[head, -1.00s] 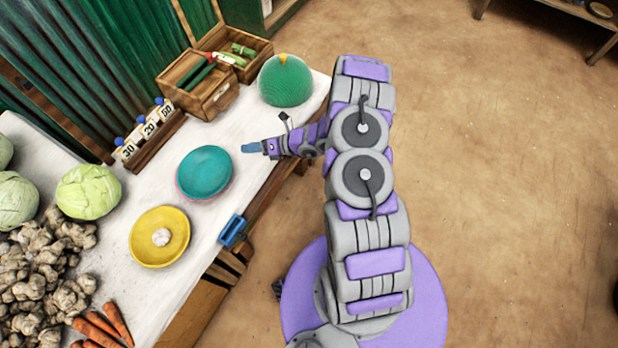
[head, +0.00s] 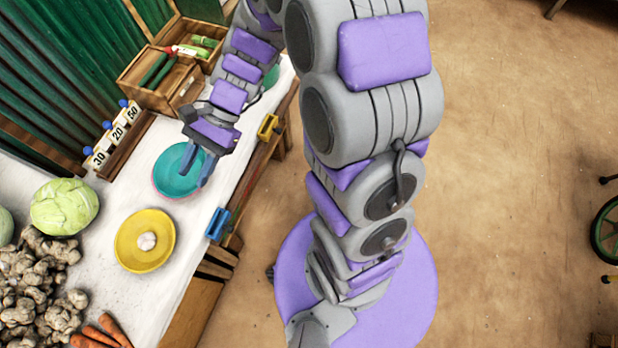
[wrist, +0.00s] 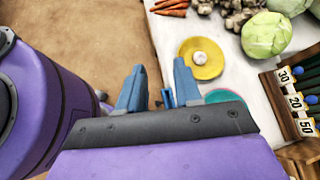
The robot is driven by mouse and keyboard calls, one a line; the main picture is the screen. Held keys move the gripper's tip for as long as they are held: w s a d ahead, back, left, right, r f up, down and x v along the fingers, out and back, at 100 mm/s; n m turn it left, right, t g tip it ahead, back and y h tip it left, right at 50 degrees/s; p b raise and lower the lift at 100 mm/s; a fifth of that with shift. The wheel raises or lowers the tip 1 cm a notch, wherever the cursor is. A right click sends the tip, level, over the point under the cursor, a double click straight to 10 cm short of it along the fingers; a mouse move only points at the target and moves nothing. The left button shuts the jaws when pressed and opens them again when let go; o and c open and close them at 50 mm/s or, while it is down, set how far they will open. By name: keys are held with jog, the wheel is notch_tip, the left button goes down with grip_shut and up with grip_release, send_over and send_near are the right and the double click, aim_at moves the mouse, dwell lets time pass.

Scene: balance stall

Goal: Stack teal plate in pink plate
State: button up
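The teal plate (head: 172,181) lies on the white table. A thin pink rim of the pink plate (head: 154,184) shows along its left edge, so the teal plate appears to sit on or in it; most of the pink plate is hidden. My gripper (head: 194,178) hangs over the right part of the teal plate in the head view, its fingers apart. In the wrist view my gripper (wrist: 158,66) is open with nothing between the fingers, and part of the teal plate (wrist: 222,96) shows beyond the right finger.
A yellow plate (head: 128,256) with a white bulb (head: 147,241) lies nearby. A blue clip (head: 218,224) and a yellow clip (head: 267,127) are on the table's edge. Number cards (head: 117,134), a wooden crate (head: 160,92), a cabbage (head: 64,207) and ginger (head: 35,280) stand around.

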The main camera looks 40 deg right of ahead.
jog(key=s+d+r+n+t+h, duration=0.1)
jog(key=s+d+r+n+h, duration=0.2)
jog(key=s+d+n+h, duration=0.2)
jog(key=s+d+r+n+h, duration=0.3)
jog(key=s+d+n+h, duration=0.2)
jog(key=s+d, duration=0.5)
jog(key=s+n, duration=0.1)
jog(key=s, duration=0.2)
jog(key=shift+n+t, duration=0.3)
jog(key=shift+t, duration=0.1)
jog(key=shift+r, duration=0.1)
